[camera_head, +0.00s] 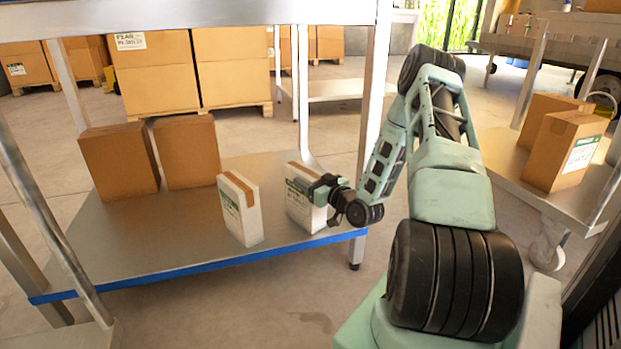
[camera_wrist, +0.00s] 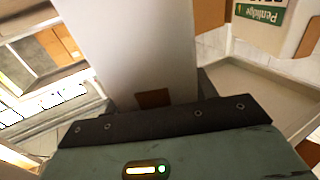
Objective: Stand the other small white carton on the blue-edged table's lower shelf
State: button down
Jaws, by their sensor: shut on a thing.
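My gripper (camera_head: 326,190) is shut on a small white carton (camera_head: 300,207) with a brown top and green-and-white label. This carton is upright over the right front part of the lower shelf (camera_head: 190,232) of the blue-edged table. Its base is at or very near the shelf; I cannot tell if it touches. It fills the middle of the wrist view (camera_wrist: 125,45). Another small white carton (camera_head: 240,212) stands on the shelf just to its left, with a gap between. That carton's green label shows at the upper right of the wrist view (camera_wrist: 262,14).
Two brown boxes (camera_head: 119,160) (camera_head: 187,152) stand at the back left of the shelf. The table's front right leg (camera_head: 374,90) rises close to my arm. The shelf's front left is bare. A trolley (camera_head: 505,165) with brown boxes is at right.

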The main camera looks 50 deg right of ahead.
jog(key=shift+r, duration=0.1)
jog(key=shift+c, duration=2.4)
grip_release()
jog(key=shift+s+r, duration=0.1)
jog(key=s+a+p, duration=0.2)
jog(key=s+p, duration=0.3)
jog(key=s, duration=0.6)
jog(key=shift+s+p, duration=0.35)
